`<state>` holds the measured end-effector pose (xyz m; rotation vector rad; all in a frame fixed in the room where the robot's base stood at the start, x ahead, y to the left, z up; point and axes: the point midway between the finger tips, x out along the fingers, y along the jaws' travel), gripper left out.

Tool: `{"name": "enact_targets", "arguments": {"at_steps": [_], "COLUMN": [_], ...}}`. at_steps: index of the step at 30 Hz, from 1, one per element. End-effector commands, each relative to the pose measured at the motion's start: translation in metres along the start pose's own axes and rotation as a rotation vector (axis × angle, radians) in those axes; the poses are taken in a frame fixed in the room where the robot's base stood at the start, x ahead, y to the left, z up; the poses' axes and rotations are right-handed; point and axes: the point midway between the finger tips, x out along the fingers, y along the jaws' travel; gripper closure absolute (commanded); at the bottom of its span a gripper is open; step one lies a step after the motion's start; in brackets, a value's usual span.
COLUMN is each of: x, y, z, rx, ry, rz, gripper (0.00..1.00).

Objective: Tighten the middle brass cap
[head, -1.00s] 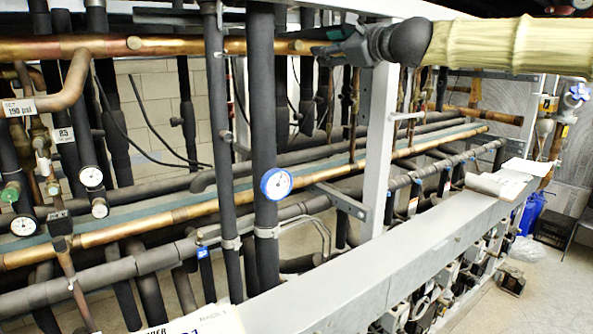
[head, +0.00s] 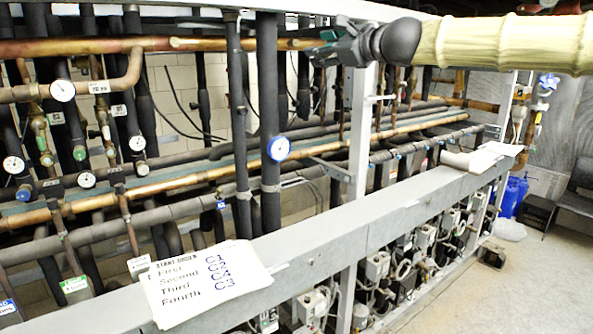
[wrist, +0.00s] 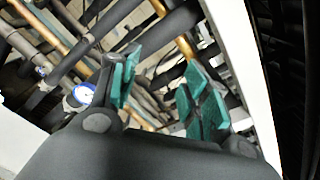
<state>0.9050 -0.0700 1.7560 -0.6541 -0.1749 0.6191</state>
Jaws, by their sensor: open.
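My gripper (head: 318,45) is at the top middle of the head view, in front of the upper copper pipe (head: 215,44). In the wrist view its green-padded fingers (wrist: 160,88) stand apart with nothing between them. A small round brass piece (head: 176,42) shows on that pipe, left of the gripper. Brass valve bodies (head: 42,138) hang at the left, well away from the gripper. I cannot tell which piece is the middle brass cap.
A grey beam (head: 400,222) crosses in front of the pipes, with a start-order sign (head: 207,283) on it. A white post (head: 360,130) stands near the gripper. A blue-rimmed gauge (head: 279,148) hangs below. Open floor (head: 450,290) lies at right.

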Motion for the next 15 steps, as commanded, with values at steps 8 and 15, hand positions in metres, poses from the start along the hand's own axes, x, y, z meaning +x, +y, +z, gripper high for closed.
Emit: {"name": "enact_targets", "arguments": {"at_steps": [8, 15], "x": [0.013, 0.032], "y": [0.033, 0.080], "z": [-0.040, -0.097], "rx": [-0.054, -0.124], "ry": [0.062, 0.140], "rz": [0.038, 0.096], "gripper": [0.53, 0.53]}}
